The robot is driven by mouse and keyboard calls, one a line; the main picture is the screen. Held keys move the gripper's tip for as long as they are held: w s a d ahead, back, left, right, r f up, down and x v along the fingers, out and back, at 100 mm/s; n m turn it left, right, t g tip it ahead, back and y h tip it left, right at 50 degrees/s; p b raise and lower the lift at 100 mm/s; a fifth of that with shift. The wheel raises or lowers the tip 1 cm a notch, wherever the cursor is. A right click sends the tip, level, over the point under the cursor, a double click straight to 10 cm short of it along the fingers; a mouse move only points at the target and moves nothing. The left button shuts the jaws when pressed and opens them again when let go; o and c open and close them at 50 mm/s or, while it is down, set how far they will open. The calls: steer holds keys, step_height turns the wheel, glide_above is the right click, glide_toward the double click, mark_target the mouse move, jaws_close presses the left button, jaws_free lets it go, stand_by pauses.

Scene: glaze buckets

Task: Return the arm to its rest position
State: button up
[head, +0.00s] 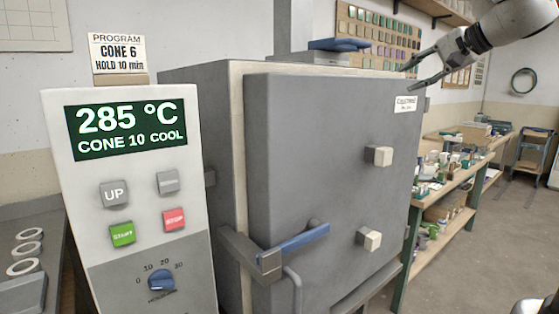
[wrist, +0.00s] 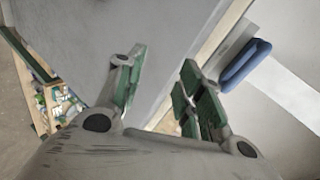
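My gripper (head: 408,78) is at the upper right of the head view, by the top right corner of the grey kiln (head: 310,150). Its two fingers are spread with a gap between them and nothing in it. In the wrist view my gripper (wrist: 165,72) also shows its green-padded fingers apart, with the kiln's grey face (wrist: 110,30) beyond. I cannot tell whether a finger touches the kiln. The kiln door is shut, with a blue-gripped latch handle (head: 300,238) low on its left.
A control panel (head: 75,185) reading 285 °C, CONE 10 COOL stands left of the kiln. A blue handle (head: 340,44) sits on the kiln top. A cluttered workbench (head: 450,160) stands to the right. Open floor (head: 480,260) lies at the lower right.

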steer(key=s+f+n+g+h, duration=0.6)
steer(key=s+f+n, duration=0.3)
steer(key=s+f, duration=1.7)
steer(key=s, duration=0.2)
steer(key=shift+s+f+n, duration=0.3)
steer(key=shift+s+f, duration=0.05)
steer(key=shift+g, duration=0.3)
